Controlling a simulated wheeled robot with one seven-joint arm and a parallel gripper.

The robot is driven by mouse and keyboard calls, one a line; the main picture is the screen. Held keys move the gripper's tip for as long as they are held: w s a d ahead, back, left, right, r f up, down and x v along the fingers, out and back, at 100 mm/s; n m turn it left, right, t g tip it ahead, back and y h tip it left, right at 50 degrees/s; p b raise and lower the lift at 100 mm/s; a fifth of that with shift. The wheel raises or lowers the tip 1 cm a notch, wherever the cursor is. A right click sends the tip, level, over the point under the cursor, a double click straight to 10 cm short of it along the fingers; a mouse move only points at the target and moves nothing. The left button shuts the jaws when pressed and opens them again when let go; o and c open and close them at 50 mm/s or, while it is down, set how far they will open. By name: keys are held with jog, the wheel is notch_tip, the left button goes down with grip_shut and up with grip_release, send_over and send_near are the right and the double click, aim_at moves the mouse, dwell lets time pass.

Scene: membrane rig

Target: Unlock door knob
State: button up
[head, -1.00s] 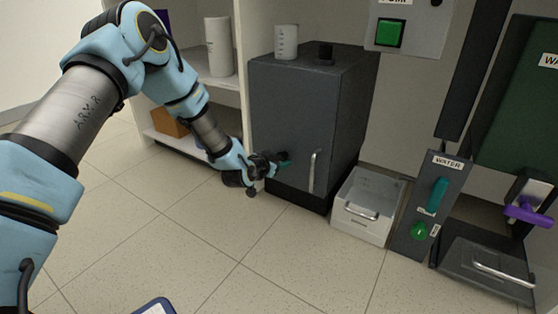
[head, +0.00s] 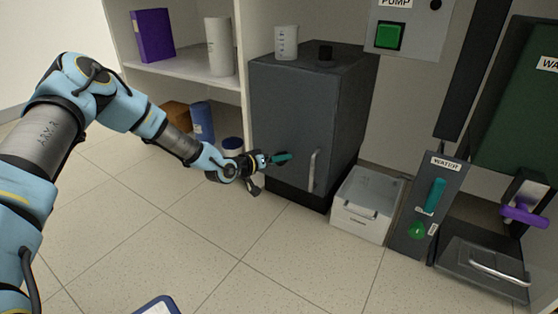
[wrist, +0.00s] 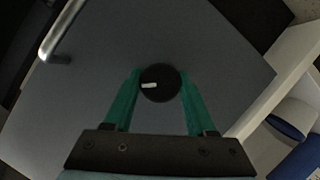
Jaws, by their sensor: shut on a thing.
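The door knob (wrist: 160,83) is a round black knob with a white mark, on the dark grey door (wrist: 120,45) of a cabinet. In the wrist view the white mark points left and lies nearly level. My gripper (wrist: 158,85) has teal fingers, one on each side of the knob, and is shut on it. In the head view my gripper (head: 282,158) reaches the cabinet door (head: 285,125) from the left, and the fingers hide the knob there. The door's silver handle (head: 313,170) is to the right of my gripper. The door looks closed.
A water panel (head: 430,205) with a teal lever is farther right. Shelves (head: 180,66) with a purple binder (head: 152,35) and containers are at left.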

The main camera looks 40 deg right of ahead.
jog(key=n+b, duration=0.1)
jog(key=b, duration=0.1)
jog(key=n+g+h+b, duration=0.1)
jog(key=n, duration=0.1)
jog(key=shift+w+f+b, duration=0.1)
jog(key=shift+f+b, duration=0.3)
jog(key=n+g+h+b, duration=0.1)
jog(key=n+b, duration=0.1)
jog(key=b, duration=0.1)
jog(key=shift+n, duration=0.3)
jog(key=shift+r+n+b, duration=0.2)
jog(key=shift+n+b, duration=0.3)
jog(key=shift+b, duration=0.2)
jog(key=shift+r+h, duration=0.1)
jog(key=shift+h, duration=0.2)
jog(key=o, duration=1.4)
jog(key=shift+a, duration=0.1)
